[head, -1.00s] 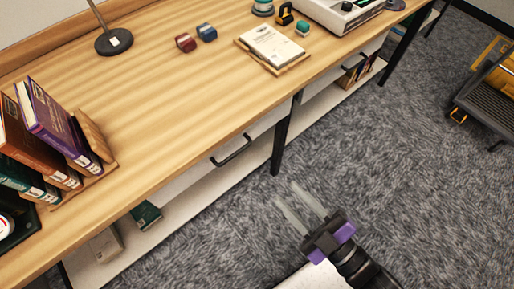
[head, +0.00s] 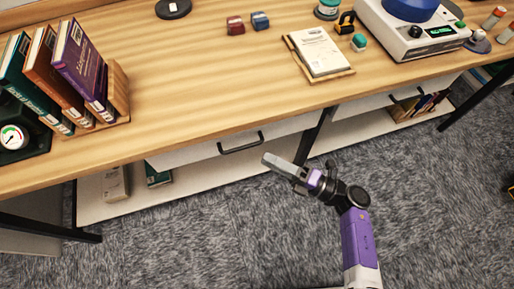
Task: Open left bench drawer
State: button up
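The left bench drawer (head: 185,155) is a white front under the wooden bench top, left of a black bench leg. It looks shut. Its black bar handle (head: 241,143) is on the front, close below the bench edge. My gripper (head: 272,160) is just right of and below the handle in the picture, its pale fingers pointing left toward the drawer. The fingers overlap in this view, so the gap between them is hidden. I see nothing held, and the fingers look apart from the handle.
The bench top (head: 190,90) carries books (head: 85,65), a notepad (head: 320,50) and a white machine (head: 425,40). A black bench leg (head: 315,137) stands just behind my gripper. A lower shelf (head: 210,177) runs beneath the drawer. The carpet (head: 210,235) in front is clear.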

jog(key=x, duration=0.7)
jog(key=shift+a+p, duration=0.25)
jog(key=shift+p, duration=0.15)
jog(key=shift+w, duration=0.15)
jog(key=shift+c, duration=0.4)
grip_shut()
dwell(0.5)
